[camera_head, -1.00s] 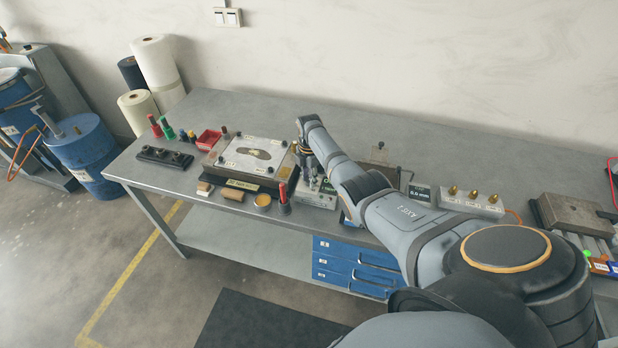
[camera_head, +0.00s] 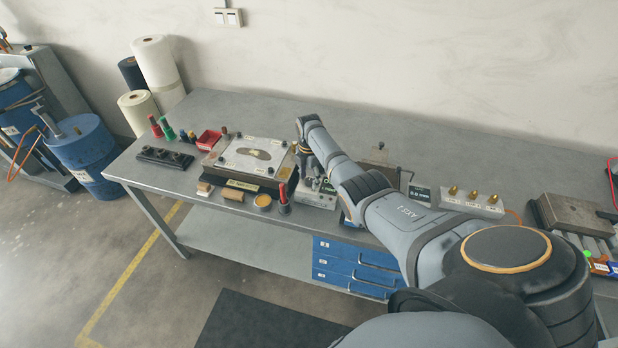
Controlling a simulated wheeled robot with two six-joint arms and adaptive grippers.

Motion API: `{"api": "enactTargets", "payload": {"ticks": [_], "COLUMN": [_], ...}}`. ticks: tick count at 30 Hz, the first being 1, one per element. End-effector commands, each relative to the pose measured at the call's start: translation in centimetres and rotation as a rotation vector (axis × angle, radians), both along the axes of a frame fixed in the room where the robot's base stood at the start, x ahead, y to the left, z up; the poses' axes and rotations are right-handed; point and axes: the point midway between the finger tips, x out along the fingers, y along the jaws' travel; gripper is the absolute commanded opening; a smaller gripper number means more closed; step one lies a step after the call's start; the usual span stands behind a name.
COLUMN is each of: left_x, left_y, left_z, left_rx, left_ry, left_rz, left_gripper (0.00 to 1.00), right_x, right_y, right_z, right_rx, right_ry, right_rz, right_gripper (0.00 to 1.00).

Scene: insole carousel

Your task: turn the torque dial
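My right arm reaches in from the lower right over the grey bench. My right gripper (camera_head: 308,172) points down at a small light-grey box (camera_head: 318,197) near the bench's front edge, right of the insole plate. The gripper is small and dark here, and I cannot tell whether its fingers are open or shut. A torque dial cannot be made out; the gripper and wrist cover part of the box's top. My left gripper is not in view.
An insole plate (camera_head: 225,163) stands left of the gripper. A red-handled tool (camera_head: 284,203) and a round tin (camera_head: 262,201) stand close in front. A box with brass knobs (camera_head: 470,203) is to the right.

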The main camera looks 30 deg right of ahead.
Motion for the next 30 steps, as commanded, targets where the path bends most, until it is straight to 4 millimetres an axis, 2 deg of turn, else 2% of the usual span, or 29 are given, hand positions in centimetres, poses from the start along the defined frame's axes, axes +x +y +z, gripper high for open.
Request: {"api": "enactTargets", "payload": {"ticks": [5,8,15,21,25,30], "left_x": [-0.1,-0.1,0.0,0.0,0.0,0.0], "left_y": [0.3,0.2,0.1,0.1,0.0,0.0], "left_z": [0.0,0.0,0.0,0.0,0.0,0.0], "left_rx": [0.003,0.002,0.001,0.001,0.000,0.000], "left_ry": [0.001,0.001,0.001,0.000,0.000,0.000], "left_rz": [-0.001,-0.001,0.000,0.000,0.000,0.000], "left_gripper": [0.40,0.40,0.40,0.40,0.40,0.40], "right_x": [0.0,0.1,0.0,0.0,0.0,0.0], "right_y": [0.0,0.0,0.0,0.0,0.0,0.0], "right_z": [0.2,1.4,7.2,10.9,11.8,12.0], "right_rx": [0.000,-0.001,-0.001,-0.001,0.000,0.000], "right_ry": [0.000,-0.002,-0.003,-0.002,0.000,0.001], "right_rz": [0.000,-0.001,0.001,-0.001,-0.001,0.000], "right_gripper": [0.52,0.52,0.52,0.52,0.52,0.52]}}
